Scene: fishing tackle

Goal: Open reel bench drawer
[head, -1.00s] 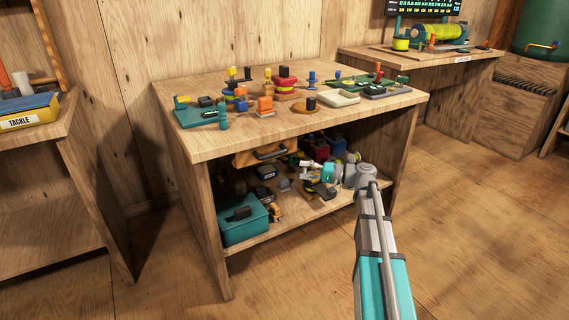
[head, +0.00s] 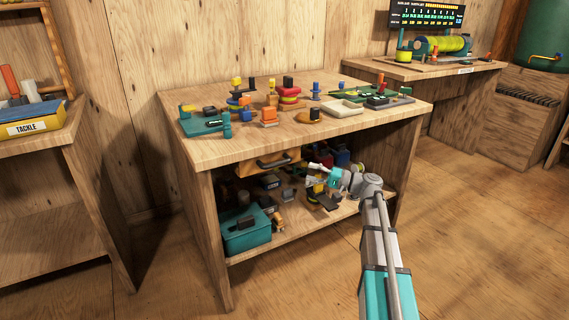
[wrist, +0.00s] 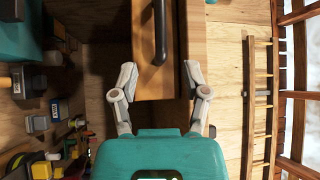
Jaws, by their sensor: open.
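The reel bench (head: 230,148) stands in the middle of the head view. Its wooden drawer (head: 246,167) hangs under the top, with a dark bar handle (head: 272,162) on its front. I cannot tell whether the drawer is fully closed. My gripper (head: 318,172) is under the bench's front edge, to the right of the handle and apart from it. In the wrist view my gripper (wrist: 159,78) is open and empty. The drawer front (wrist: 143,75) and handle (wrist: 160,32) lie ahead, the handle roughly between the fingers' lines.
Reels and parts crowd the bench top. The lower shelf (head: 290,232) holds a teal box (head: 246,232) and several loose parts close below my gripper. A tackle box (head: 35,124) sits on the left bench. The floor in front is clear.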

